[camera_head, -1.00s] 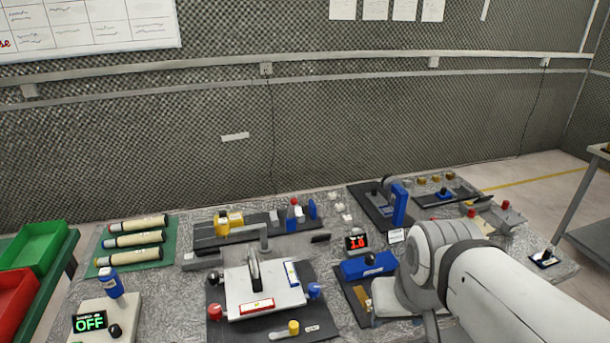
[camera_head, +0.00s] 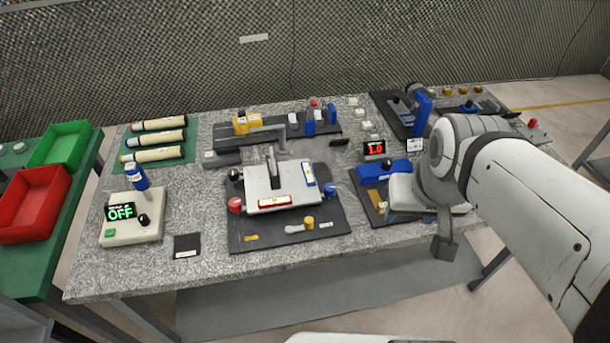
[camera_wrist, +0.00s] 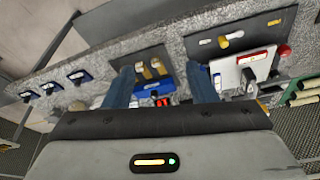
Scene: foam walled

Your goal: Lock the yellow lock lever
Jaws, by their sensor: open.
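A short grey lever with a yellow knob (camera_head: 309,222) sits at the front of a black base plate (camera_head: 240,245), before a white block (camera_head: 262,195). The yellow knob also shows in the wrist view (camera_wrist: 224,42), at upper right. My gripper (camera_wrist: 161,85) is open and empty in the wrist view, its two blue fingers apart. In the head view my arm reaches in from the right, with a dark end part (camera_head: 445,247) over the table's front edge, well right of the lever. The fingers themselves are not clear there.
A red knob (camera_head: 235,205) and a blue knob (camera_head: 329,189) flank the white block. A blue fixture (camera_head: 383,172) stands between the lever's plate and my arm. A grey box with an OFF display (camera_head: 130,230) stands at left. The table's front strip is mostly clear.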

